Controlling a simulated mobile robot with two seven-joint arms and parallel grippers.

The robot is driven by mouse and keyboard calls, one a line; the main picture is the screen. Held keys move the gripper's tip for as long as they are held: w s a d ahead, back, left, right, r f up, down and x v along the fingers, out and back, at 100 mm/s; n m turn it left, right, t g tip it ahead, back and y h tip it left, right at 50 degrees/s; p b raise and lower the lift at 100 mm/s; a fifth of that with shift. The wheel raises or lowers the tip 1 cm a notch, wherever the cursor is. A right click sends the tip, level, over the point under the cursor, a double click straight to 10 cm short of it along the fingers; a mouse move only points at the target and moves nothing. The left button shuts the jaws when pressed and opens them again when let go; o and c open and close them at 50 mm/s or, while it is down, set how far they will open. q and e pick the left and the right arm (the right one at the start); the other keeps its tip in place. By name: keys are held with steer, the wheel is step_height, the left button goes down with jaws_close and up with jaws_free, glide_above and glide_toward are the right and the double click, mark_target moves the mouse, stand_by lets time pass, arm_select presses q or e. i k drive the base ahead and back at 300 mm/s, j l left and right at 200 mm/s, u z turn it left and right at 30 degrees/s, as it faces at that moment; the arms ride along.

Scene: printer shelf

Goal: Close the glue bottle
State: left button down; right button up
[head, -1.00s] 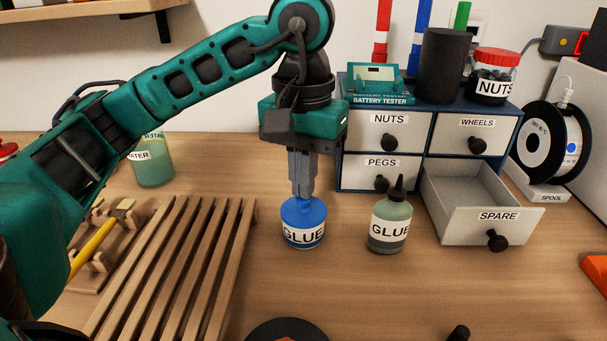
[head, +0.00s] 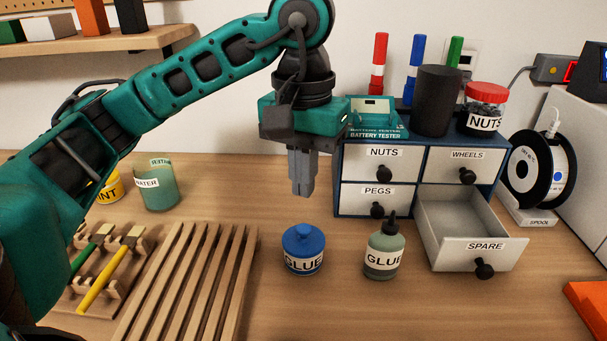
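The glue bottle (head: 384,255) is green and translucent with a dark pointed nozzle top, and stands upright on the table in front of the small drawers. I cannot tell whether a separate cap sits on the nozzle. A round pot (head: 303,252), also labelled GLUE, stands to its left with a blue knobbed lid on. My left gripper (head: 303,192) points down above the blue pot, clear of its lid, with nothing seen in it. Its fingers overlap in this view, so their gap is hidden. My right gripper is not in view.
The drawer cabinet (head: 420,205) stands behind the bottle, its SPARE drawer (head: 478,252) pulled out and empty, close to the bottle's right. A slatted wooden rack (head: 190,285) lies left of the pot. A spool (head: 545,165) stands at right. The table in front of the bottle is clear.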

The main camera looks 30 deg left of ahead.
mark_target(386, 247)
steer(key=k+l, duration=0.8)
steer(key=k, duration=0.05)
